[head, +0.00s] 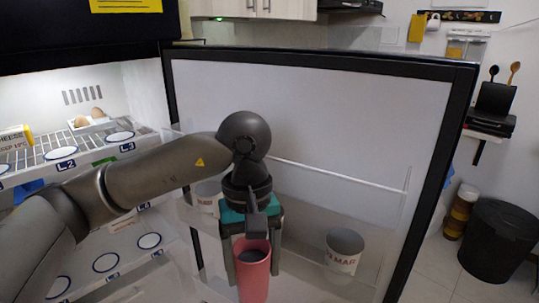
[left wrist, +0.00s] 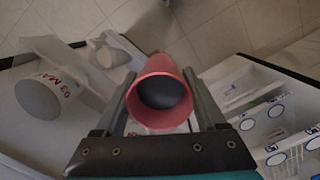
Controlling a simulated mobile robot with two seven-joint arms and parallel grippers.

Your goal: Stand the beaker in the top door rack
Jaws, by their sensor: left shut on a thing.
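The beaker (head: 253,277) is a red, open-topped cup with a dark inside. My left gripper (head: 251,250) is shut on it, one finger on each side, and holds it roughly upright in the head view. In the left wrist view the beaker (left wrist: 160,80) sits between the fingers, its mouth toward the camera. The top door rack (head: 340,178), pale and partly see-through, runs along the inside of the open fridge door. The beaker shows in front of the rack, between two white tubs; I cannot tell its height over the rack floor. My right gripper is not in view.
A white tub with red letters (head: 343,250) stands right of the beaker. Another white tub (head: 207,196) is left, partly behind my arm. Fridge shelves (head: 90,148) with round labels lie left. The door's frame (head: 430,180) bounds the right side. A black bin (head: 492,240) stands beyond.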

